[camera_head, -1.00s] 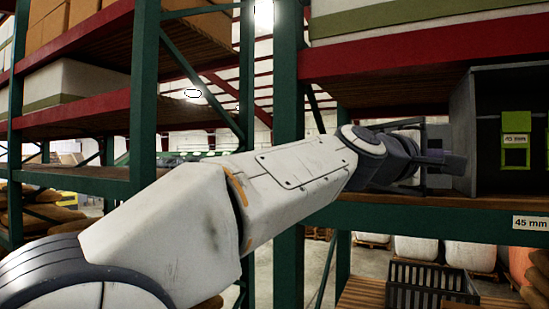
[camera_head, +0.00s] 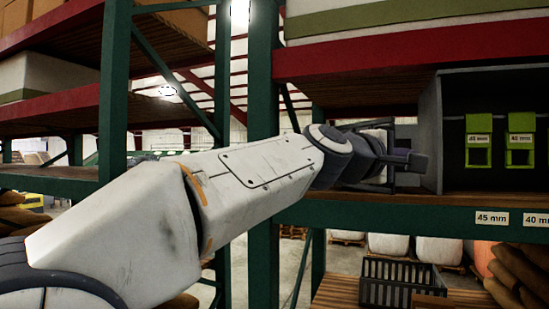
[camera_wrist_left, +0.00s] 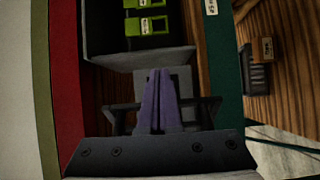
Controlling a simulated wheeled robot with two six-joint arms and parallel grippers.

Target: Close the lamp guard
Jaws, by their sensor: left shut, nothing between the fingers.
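I cannot clearly make out a lamp guard in either view. My left gripper (camera_head: 424,162) is shut and empty, beside the left wall of an open-fronted dark grey box (camera_head: 427,130) on the rack shelf. In the left wrist view its purple-grey fingers (camera_wrist_left: 160,74) are together and point toward the box (camera_wrist_left: 110,62). A grey block and dark bars show around the fingers; I cannot tell what they belong to. Two green pieces hang in the box, a left one (camera_head: 478,155) and a right one (camera_head: 519,157). My right gripper is in neither view.
Green rack posts (camera_head: 262,150) and a red beam (camera_head: 400,57) frame the shelf. Its green front beam (camera_head: 400,217) carries a 45 mm label (camera_head: 491,218). A dark slatted crate (camera_head: 400,285) stands below. A bright lamp (camera_head: 240,13) shows behind the rack.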

